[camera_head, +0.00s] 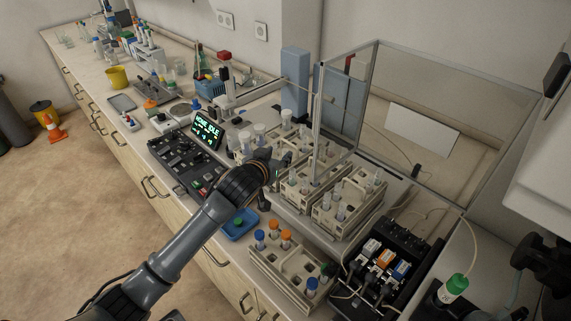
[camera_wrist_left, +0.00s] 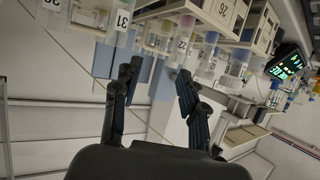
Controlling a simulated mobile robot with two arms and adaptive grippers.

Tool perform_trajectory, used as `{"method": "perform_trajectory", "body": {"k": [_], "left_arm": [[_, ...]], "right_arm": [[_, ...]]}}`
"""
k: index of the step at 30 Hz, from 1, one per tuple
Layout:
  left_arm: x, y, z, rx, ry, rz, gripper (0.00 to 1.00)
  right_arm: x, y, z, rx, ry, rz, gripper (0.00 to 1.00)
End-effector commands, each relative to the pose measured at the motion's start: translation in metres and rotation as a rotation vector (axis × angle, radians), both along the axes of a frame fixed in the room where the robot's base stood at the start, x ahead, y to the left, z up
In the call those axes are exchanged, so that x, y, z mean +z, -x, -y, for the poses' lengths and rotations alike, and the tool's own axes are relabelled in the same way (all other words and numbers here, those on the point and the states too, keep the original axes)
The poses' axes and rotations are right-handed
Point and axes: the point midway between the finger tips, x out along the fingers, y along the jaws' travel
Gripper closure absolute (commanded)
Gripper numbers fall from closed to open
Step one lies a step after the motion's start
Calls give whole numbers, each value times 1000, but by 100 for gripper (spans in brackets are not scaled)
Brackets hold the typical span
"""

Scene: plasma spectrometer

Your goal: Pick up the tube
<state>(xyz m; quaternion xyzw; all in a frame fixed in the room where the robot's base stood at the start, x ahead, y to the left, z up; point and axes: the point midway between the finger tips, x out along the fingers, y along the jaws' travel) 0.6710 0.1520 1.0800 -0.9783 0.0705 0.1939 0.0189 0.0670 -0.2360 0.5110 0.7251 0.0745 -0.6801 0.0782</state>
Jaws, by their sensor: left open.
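My left gripper (camera_head: 284,168) reaches in over the sample racks in the head view, its fingers near the left side of the middle rack (camera_head: 300,195). In the left wrist view the gripper (camera_wrist_left: 157,85) has its two dark fingers spread, with nothing visible between them. Several labelled tubes (camera_wrist_left: 179,48) hang upside down in that tilted view, beyond the fingertips. Several tubes stand in the racks; the front rack (camera_head: 285,278) holds ones with orange caps (camera_head: 286,234) and blue caps (camera_head: 260,235). Which tube is meant cannot be told. My right gripper is not clearly seen.
A clear panelled enclosure (camera_head: 440,85) stands behind the racks. A black device with coloured blocks (camera_head: 385,260) is right of them, and a green-capped bottle (camera_head: 455,285) farther right. A control panel with a lit screen (camera_head: 207,130) and a blue tray (camera_head: 238,228) lie to the left.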

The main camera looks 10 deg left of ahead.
Motion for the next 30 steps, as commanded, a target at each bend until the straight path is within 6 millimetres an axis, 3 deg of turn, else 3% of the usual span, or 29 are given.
{"method": "perform_trajectory", "body": {"k": [10, 19, 29, 30], "left_arm": [[-9, -22, 5, 0, 0, -3, 58], [-25, -52, 11, 0, 1, -2, 58], [-27, -56, 12, -1, 0, 0, 58], [-27, -56, 11, -1, 0, 0, 66]], "right_arm": [[13, -29, -5, -1, -9, 44, 64], [23, -21, -4, -2, -6, 33, 64], [23, -17, 0, -2, -1, 25, 64], [23, -17, 0, -2, -1, 25, 64]]}}
